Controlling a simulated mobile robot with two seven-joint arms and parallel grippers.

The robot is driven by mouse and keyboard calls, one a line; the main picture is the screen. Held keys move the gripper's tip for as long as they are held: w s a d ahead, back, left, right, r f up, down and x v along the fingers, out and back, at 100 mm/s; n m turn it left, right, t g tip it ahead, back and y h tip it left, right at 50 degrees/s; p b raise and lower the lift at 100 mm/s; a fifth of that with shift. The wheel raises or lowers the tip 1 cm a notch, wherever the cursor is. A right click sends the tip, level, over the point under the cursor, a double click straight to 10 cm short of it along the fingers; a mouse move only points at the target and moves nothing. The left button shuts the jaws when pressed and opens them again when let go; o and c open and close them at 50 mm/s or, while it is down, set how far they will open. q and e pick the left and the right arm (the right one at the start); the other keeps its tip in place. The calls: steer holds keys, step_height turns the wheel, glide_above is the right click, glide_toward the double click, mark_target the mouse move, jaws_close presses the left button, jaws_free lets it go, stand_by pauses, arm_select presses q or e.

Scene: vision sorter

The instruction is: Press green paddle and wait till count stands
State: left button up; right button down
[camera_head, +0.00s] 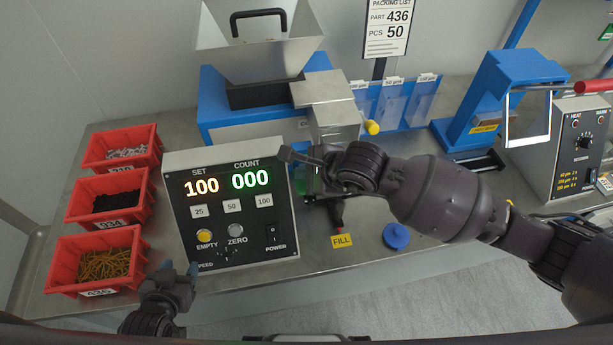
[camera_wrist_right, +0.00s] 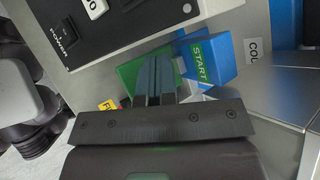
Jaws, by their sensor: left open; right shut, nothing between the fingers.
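The green paddle (camera_wrist_right: 130,76) shows in the right wrist view, partly hidden behind my right gripper's fingers, next to a blue block with a green START label (camera_wrist_right: 201,62). My right gripper (camera_wrist_right: 155,62) is shut and empty, its tips over the paddle; I cannot tell whether they touch. In the head view my right wrist hides most of this spot. The counter box (camera_head: 232,205) shows SET 100 in orange and COUNT 000 (camera_head: 251,180) in green. My left gripper (camera_head: 180,268) is open and empty, low in front of the box's left side.
Red bins (camera_head: 98,259) of small parts stand at the left. A blue feeder with a metal hopper (camera_head: 262,60) stands behind the box. A FILL label (camera_head: 342,241) and a blue round cap (camera_head: 396,237) lie near the front edge. A sealer with a control box (camera_head: 577,150) is at the right.

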arm_select(q)
steer(key=shift+w+f, duration=0.1)
steer(key=shift+f, duration=0.15)
arm_select(e)
steer(key=shift+f, duration=0.45)
arm_select(q)
steer(key=shift+s+f+b, duration=0.25)
steer(key=shift+f+b, duration=0.1)
steer(key=shift+b, duration=0.15)
arm_select(e)
steer(key=shift+f, duration=0.35)
arm_select(q)
steer(key=shift+w+r, duration=0.1)
arm_select(e)
steer(key=shift+r, duration=0.15)
arm_select(q)
steer(key=shift+w+r+p, duration=0.2)
steer(key=shift+r+p, duration=0.35)
steer(key=shift+r, duration=0.05)
arm_select(e)
steer(key=shift+r, duration=0.8)
arm_select(q)
steer(key=shift+r+p, duration=0.35)
steer(key=shift+r, duration=0.05)
arm_select(e)
steer(key=shift+r, duration=0.7)
arm_select(q)
steer(key=shift+s+f, duration=0.1)
steer(key=shift+s, duration=0.05)
